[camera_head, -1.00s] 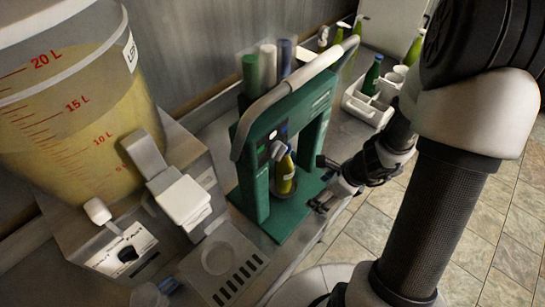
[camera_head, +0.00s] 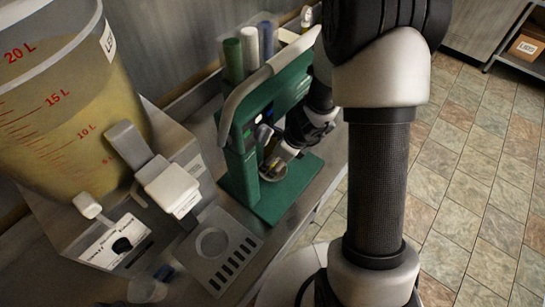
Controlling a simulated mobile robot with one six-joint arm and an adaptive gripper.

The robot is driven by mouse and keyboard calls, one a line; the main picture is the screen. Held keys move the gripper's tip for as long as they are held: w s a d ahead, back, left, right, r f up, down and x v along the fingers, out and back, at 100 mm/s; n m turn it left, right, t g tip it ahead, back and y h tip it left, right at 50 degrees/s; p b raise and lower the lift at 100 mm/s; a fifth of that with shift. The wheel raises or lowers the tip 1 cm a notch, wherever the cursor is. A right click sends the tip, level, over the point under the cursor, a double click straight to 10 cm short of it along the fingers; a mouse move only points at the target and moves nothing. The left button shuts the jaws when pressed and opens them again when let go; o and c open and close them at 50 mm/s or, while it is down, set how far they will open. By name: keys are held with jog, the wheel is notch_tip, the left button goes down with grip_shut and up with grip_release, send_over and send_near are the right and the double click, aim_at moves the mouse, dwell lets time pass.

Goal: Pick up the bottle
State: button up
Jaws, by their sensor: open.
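The bottle (camera_head: 269,150) stands inside the frame of the green bench machine (camera_head: 265,198), on a small round base. Only a little of its yellowish body shows, because my gripper covers most of it. My gripper (camera_head: 273,166) is open and reaches into the machine from the right, with its fingers at the bottle. I cannot tell whether the fingers touch the bottle or lie on both sides of it.
The machine's grey curved handle (camera_head: 262,84) arches above the bottle. Several coloured cylinders (camera_head: 250,46) stand behind it. A large bucket of yellow liquid (camera_head: 55,110) and its tap (camera_head: 165,182) are at the left. Tiled floor lies open at the right.

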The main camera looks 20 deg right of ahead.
jog(key=shift+c, duration=0.4)
jog(key=c, duration=1.4)
jog(key=shift+w, duration=0.1)
grip_shut()
jog(key=shift+r, duration=0.15)
